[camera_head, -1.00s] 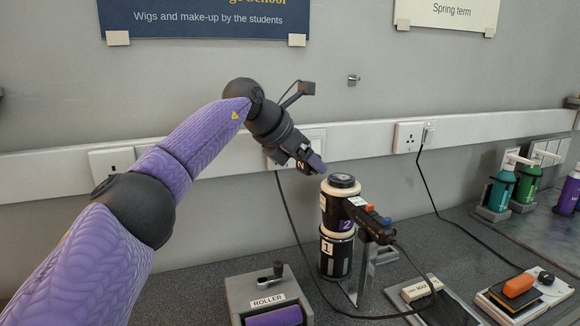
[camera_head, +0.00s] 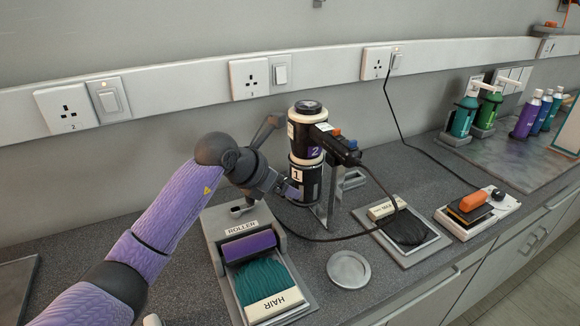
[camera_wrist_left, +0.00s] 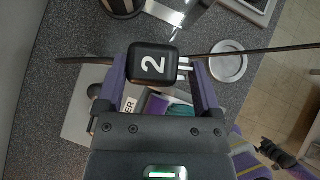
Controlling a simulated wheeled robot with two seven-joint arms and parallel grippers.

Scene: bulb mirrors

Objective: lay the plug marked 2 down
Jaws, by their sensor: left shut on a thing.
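The black plug marked 2 (camera_wrist_left: 152,64) is between the purple fingers of my left gripper in the left wrist view, its metal pins pointing right. My left gripper (camera_head: 287,189) is shut on it, above the counter beside the lower black holder marked 1 (camera_head: 297,175). In the head view the plug is hard to make out against the gripper. A dark cord (camera_wrist_left: 255,50) crosses the wrist view at the plug. The bare counter (camera_head: 325,285) lies below and to the front.
The roller box (camera_head: 212,222) with a teal hair pad (camera_head: 262,282) sits near the gripper. A round metal dish (camera_head: 348,268) and a tray (camera_head: 434,240) stand to the right. The wall socket (camera_head: 248,78) is empty.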

